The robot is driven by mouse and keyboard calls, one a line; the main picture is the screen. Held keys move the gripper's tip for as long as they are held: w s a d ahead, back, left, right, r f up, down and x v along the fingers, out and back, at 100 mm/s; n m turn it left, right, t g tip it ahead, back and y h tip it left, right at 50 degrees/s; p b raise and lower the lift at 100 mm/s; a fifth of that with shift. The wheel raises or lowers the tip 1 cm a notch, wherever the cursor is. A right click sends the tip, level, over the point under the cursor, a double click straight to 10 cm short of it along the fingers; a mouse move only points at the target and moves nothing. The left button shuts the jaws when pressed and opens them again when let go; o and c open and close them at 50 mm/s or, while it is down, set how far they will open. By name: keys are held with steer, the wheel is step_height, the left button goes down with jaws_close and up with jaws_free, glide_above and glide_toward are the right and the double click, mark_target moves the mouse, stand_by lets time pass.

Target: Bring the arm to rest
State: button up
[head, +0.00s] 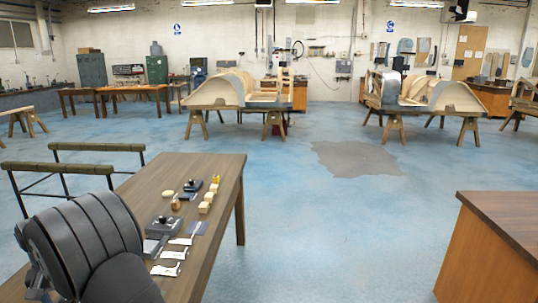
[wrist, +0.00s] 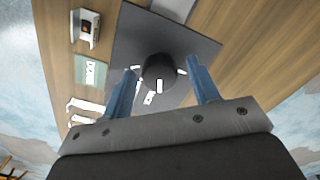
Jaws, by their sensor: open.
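My gripper (wrist: 160,70) shows in the wrist view, its two blue-grey fingers apart. Between and beyond the fingertips is a dark round knob (wrist: 157,75) on a flat dark plate (wrist: 135,42) over the wooden table (wrist: 240,85). I cannot tell how far the fingertips are from the knob, and no contact shows. In the head view my dark ribbed arm fills the lower left, beside the table (head: 228,180); my fingers are hidden there.
Several tools and small blocks (head: 205,207) lie on the table. A wooden cabinet (head: 490,250) stands at the lower right. Sawhorses (head: 95,148) stand to the left. Wooden bodyframes (head: 230,90) on trestles stand farther back. The blue floor between is mostly clear.

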step_height(320, 180, up, 17)
step_height(320, 180, down, 17)
steer(key=shift+f, duration=0.15)
steer(key=shift+n, duration=0.9)
steer(key=n, duration=0.4)
steer(key=shift+n, duration=0.3)
steer(key=n, duration=0.7)
stand_by(2.0)
